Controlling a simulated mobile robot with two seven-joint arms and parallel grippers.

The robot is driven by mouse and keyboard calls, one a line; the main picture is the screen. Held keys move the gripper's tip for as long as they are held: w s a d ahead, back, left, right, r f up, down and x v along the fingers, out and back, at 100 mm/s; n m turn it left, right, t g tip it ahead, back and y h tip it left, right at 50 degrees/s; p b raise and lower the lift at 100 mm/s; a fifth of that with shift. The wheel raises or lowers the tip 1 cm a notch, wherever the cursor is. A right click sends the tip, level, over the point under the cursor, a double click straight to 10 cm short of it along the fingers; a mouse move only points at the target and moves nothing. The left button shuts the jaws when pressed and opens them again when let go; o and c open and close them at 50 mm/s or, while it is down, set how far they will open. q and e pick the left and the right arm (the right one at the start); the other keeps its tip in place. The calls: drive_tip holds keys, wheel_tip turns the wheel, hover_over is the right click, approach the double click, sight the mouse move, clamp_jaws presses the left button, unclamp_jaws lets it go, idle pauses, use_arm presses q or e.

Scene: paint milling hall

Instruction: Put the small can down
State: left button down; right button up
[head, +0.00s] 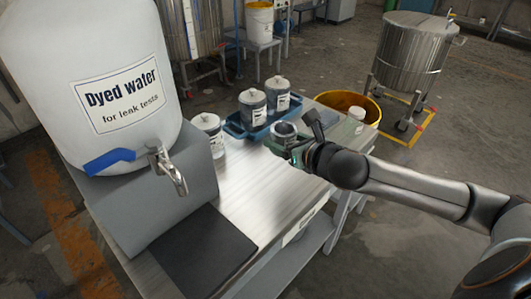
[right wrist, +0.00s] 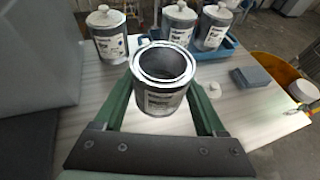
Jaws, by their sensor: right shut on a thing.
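The small can (right wrist: 163,92) is a grey, open-topped metal can with a pale label, upright between the green fingers of my right gripper (right wrist: 160,112). In the head view the can (head: 284,131) shows beside my right gripper (head: 297,150), partly covered by it. My right gripper is shut on the can's sides. The can is over the steel table (head: 235,185), near its right part. I cannot tell whether its base touches the tabletop. The inside of the can looks dark and I cannot make out any contents. My left gripper is out of view.
A blue tray (head: 236,130) holds two lidded cans behind the small can. Another lidded can (head: 208,133) stands left of it. A dyed-water container (head: 120,85) with a tap (head: 172,172) stands at left. A yellow bucket (head: 345,98) is beyond the table. The table's front middle is clear.

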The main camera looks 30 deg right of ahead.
drive_tip(key=b, duration=0.1)
hover_over(265, 162)
drive_tip(key=f, duration=0.6)
drive_tip(key=shift+s+f, duration=0.2)
drive_tip(key=shift+f, duration=0.15)
drive_tip(key=shift+w+f, duration=0.15)
drive_tip(key=shift+f, duration=0.05)
drive_tip(key=shift+f+b, duration=0.55)
drive_tip(key=shift+f, duration=1)
drive_tip(key=shift+f, duration=0.15)
drive_tip(key=o, duration=1.3)
drive_tip(key=p+v, duration=0.1)
drive_tip(key=v, duration=1.1)
